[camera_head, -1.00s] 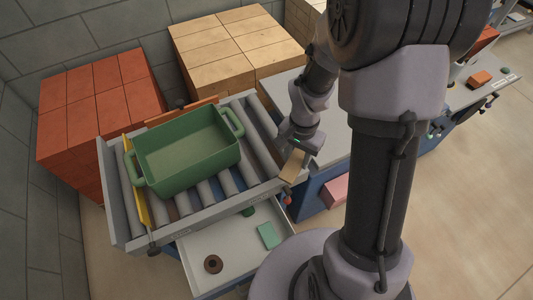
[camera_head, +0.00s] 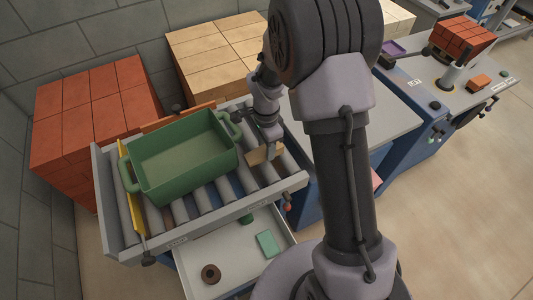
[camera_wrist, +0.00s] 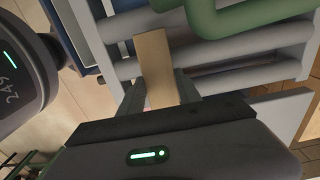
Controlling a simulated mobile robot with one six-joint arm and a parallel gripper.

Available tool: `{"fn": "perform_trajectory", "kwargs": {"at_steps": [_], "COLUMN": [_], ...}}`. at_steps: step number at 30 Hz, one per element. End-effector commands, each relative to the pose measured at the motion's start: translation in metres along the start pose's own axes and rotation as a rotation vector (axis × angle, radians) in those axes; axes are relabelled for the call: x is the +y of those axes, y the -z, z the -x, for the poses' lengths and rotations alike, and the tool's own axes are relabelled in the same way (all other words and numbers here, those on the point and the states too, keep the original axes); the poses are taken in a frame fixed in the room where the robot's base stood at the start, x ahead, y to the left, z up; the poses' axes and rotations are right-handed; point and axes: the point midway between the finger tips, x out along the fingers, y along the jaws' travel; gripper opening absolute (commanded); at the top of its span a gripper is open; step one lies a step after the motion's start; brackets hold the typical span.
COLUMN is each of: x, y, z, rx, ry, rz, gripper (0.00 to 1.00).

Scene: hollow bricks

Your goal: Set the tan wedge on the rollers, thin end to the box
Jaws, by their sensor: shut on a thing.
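The tan wedge (camera_head: 262,154) is in my gripper (camera_head: 268,152), over the right-hand part of the roller bed, to the right of the green box (camera_head: 188,160). In the wrist view the wedge (camera_wrist: 155,68) sticks out from between the fingers of my gripper (camera_wrist: 160,95), over the grey rollers (camera_wrist: 222,48). The box's green handle (camera_wrist: 245,18) is at the top of that view, apart from the wedge. I cannot tell which end of the wedge is thin, or whether it touches the rollers. The box stands on the rollers (camera_head: 206,197).
A yellow strip (camera_head: 132,190) stands at the left of the box and an orange board (camera_head: 178,117) behind it. The conveyor's grey side rail (camera_head: 220,217) runs along the front. Below is an open drawer (camera_head: 225,262) with a brown ring and a green block. Brick stacks stand behind.

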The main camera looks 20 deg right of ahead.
Motion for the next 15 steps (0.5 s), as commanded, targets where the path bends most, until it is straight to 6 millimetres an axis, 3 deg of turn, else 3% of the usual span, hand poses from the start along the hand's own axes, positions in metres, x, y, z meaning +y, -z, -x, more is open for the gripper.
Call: {"fn": "perform_trajectory", "kwargs": {"at_steps": [1, 4, 14, 15], "x": [0.001, 0.001, 0.001, 0.001], "y": [0.000, 0.000, 0.000, 0.000], "z": [-0.014, -0.030, -0.031, -0.030], "rx": [-0.001, -0.001, 0.000, 0.000], "ry": [-0.002, -0.002, 0.000, 0.000], "rz": [0.000, 0.000, 0.001, 0.001], "gripper": [0.00, 0.00, 0.00, 0.48]}}
